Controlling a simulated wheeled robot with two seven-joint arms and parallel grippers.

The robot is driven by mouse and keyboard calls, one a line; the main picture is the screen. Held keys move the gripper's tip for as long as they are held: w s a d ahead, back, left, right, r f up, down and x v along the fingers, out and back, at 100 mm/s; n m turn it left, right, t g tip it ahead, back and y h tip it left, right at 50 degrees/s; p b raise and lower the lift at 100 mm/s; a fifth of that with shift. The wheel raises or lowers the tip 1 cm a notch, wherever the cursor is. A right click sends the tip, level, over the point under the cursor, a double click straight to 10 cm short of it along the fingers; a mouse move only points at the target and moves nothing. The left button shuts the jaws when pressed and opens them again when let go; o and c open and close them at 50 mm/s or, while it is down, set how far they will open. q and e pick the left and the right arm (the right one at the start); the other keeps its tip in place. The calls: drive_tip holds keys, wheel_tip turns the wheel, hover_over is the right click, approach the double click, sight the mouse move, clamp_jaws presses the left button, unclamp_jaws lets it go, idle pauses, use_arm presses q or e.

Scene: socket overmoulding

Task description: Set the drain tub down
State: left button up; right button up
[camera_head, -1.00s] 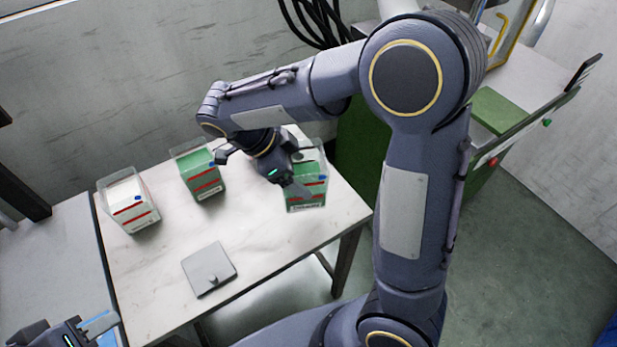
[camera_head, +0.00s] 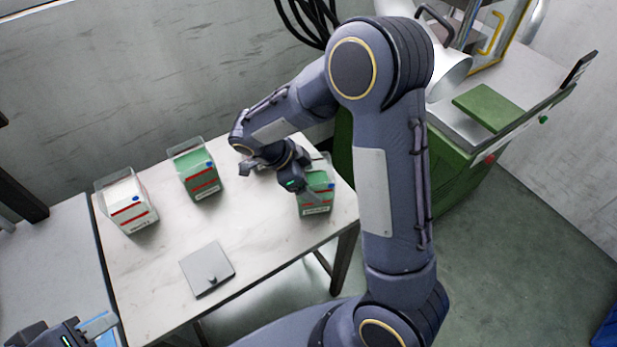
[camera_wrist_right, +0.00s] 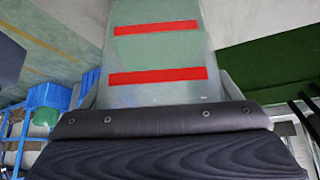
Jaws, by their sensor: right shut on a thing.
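The drain tub (camera_head: 316,194), a clear-walled tub with green inside, red stripes and a white label, is at the right end of the white table. My right gripper (camera_head: 300,188) is shut on it from above and partly covers it in the head view. In the right wrist view the tub (camera_wrist_right: 155,53), with two red stripes, fills the middle beyond the gripper. I cannot tell whether its base touches the table. My left gripper (camera_head: 98,328) is at the bottom left corner, partly cut off, away from the tubs; its jaw opening is unclear.
A similar green tub (camera_head: 203,182) and a white-filled tub (camera_head: 131,211) stand on the table (camera_head: 250,245) to the left. A grey plate with a knob (camera_head: 207,268) lies near the front edge. The table's middle is clear. A green machine (camera_head: 490,108) stands at right.

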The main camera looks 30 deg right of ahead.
drive_tip(key=shift+f, duration=0.1)
drive_tip(key=o, duration=1.2)
drive_tip(key=shift+r, duration=0.3)
drive_tip(key=v, duration=1.1)
drive_tip(key=s+d+r+n+t+y, duration=0.1)
drive_tip(key=s+n+t+y, duration=0.2)
drive_tip(key=s+n, duration=0.6)
drive_tip(key=s+d+r+n+t+y, duration=0.1)
drive_tip(key=s+n+t+y, duration=0.3)
drive_tip(key=s+n+y, duration=0.3)
drive_tip(key=shift+s+r+n+t, duration=0.35)
drive_tip(key=shift+s+n, duration=1.35)
drive_tip(key=shift+n, duration=0.3)
